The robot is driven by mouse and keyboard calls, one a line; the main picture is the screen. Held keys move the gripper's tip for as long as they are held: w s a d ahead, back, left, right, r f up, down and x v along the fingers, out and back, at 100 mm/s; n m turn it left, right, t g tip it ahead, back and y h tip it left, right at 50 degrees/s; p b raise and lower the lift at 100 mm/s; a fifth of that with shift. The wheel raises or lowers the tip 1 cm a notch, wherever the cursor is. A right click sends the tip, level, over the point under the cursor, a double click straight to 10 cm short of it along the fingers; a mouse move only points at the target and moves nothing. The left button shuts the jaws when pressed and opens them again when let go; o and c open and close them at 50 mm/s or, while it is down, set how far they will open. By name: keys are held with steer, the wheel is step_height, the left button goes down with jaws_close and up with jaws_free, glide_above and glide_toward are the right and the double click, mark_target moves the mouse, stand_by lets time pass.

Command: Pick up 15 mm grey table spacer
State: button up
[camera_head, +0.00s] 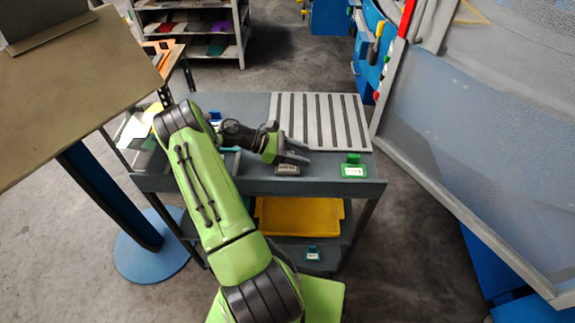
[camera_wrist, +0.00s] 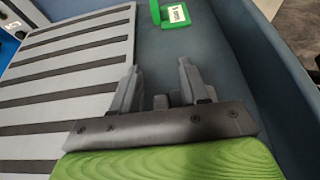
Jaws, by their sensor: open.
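A small grey block with a pale label (camera_head: 287,170), which looks like the grey spacer, lies at the front edge of the cart's top. My gripper (camera_head: 304,153) is just behind and above it in the head view, pointing right. The jaws are open, and I see nothing held between the fingers in the wrist view (camera_wrist: 158,78). The grey block cannot be made out in the wrist view. The height gap between fingers and block is hard to judge.
A green labelled block (camera_head: 354,170) sits right of the grey one; it also shows in the wrist view (camera_wrist: 172,16). A slotted grey plate (camera_head: 318,110) covers the back right of the cart top (camera_head: 225,181). A yellow tray (camera_head: 290,216) lies below. A mesh panel stands right.

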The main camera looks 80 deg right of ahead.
jaws_close()
steer(key=shift+r, duration=0.1)
